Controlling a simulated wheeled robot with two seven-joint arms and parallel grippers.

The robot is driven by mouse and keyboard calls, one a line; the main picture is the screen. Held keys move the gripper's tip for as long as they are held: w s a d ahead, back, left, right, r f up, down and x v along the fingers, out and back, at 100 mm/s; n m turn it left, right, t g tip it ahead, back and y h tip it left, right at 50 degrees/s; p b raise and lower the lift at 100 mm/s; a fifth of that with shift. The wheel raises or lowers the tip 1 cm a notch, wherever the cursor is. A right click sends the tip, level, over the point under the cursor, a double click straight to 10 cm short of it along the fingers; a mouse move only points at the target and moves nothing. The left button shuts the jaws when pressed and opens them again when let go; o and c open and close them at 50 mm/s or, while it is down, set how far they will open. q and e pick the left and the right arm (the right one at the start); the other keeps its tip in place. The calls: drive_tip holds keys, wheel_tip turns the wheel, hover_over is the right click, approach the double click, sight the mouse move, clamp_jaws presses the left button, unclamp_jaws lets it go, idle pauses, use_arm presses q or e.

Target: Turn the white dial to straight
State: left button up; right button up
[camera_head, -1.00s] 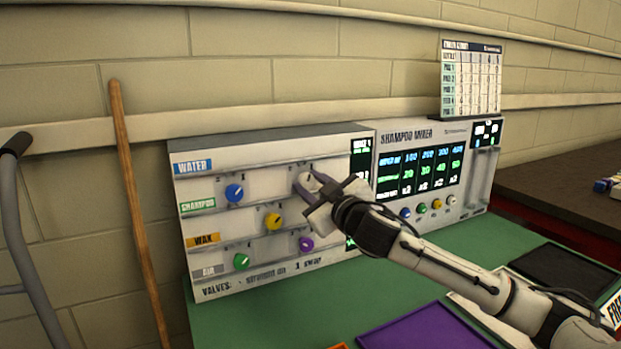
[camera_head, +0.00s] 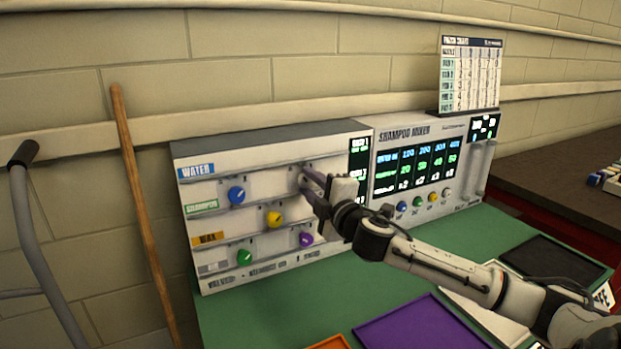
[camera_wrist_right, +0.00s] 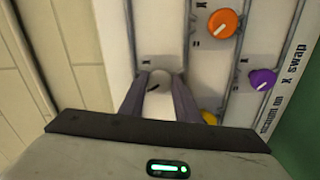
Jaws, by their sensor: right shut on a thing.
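The white dial (camera_wrist_right: 158,100) lies between the two fingers of my right gripper (camera_wrist_right: 159,90) in the right wrist view. Its short dark mark shows near the far end of the dial and looks slanted. In the camera_head view my right gripper (camera_head: 306,183) reaches to the upper right of the valve panel (camera_head: 290,255) and is shut on the dial, mostly hiding it. My left gripper is not in view.
Blue (camera_head: 236,194), yellow (camera_head: 274,219), purple (camera_head: 305,240) and green (camera_head: 244,257) dials sit nearby on the panel. An orange dial (camera_wrist_right: 222,23) shows in the right wrist view. The shampoo mixer (camera_head: 405,133) stands to the right. A purple tray (camera_head: 425,325) lies in front.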

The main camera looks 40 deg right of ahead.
drive_tip(key=shift+n+p, duration=0.45)
drive_tip(key=shift+n, duration=0.45)
drive_tip(key=o, duration=1)
drive_tip(key=shift+s+a+f, duration=0.1)
drive_tip(key=shift+s+a, duration=0.05)
drive_tip(key=shift+s, duration=0.3)
drive_tip(key=v, duration=0.9)
drive_tip(key=shift+s+b, duration=0.2)
drive_tip(key=shift+b, duration=0.2)
